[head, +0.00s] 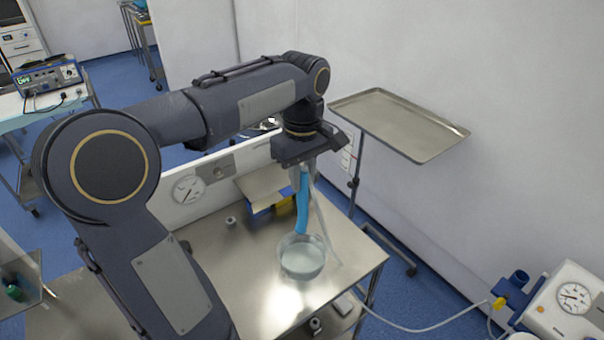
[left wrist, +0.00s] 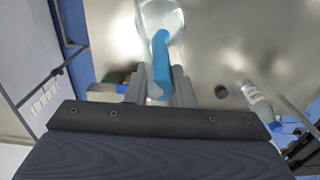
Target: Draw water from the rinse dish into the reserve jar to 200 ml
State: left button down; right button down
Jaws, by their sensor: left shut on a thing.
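The rinse dish (head: 301,257) is a clear round bowl of water on the steel table. It also shows at the top of the left wrist view (left wrist: 163,14). My left gripper (head: 304,172) points down above the dish and is shut on a blue suction handle (head: 302,205). The handle also shows between the fingers in the left wrist view (left wrist: 161,60). Its lower end is at the dish; I cannot tell whether it is in the water. A clear tube (head: 327,227) hangs beside it. I cannot make out the reserve jar for certain. My right gripper is not in view.
The steel table (head: 245,280) has bare room left of the dish. A white panel with a round gauge (head: 188,189) stands at its back. A raised steel tray (head: 398,124) is at the right. A gauged machine (head: 572,300) with a hose is at the lower right.

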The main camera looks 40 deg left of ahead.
pick_arm(q)
jog(key=b, duration=0.6)
send_over(303, 225)
jog(key=shift+w+a+f, duration=0.15)
jog(key=shift+f, duration=1.45)
jog(key=shift+w+a+f, duration=0.1)
jog(key=shift+w+f, duration=0.05)
jog(key=shift+f, duration=1.55)
jog(key=shift+f+b, duration=1.9)
jog(key=shift+f, duration=1.05)
dwell(1.1)
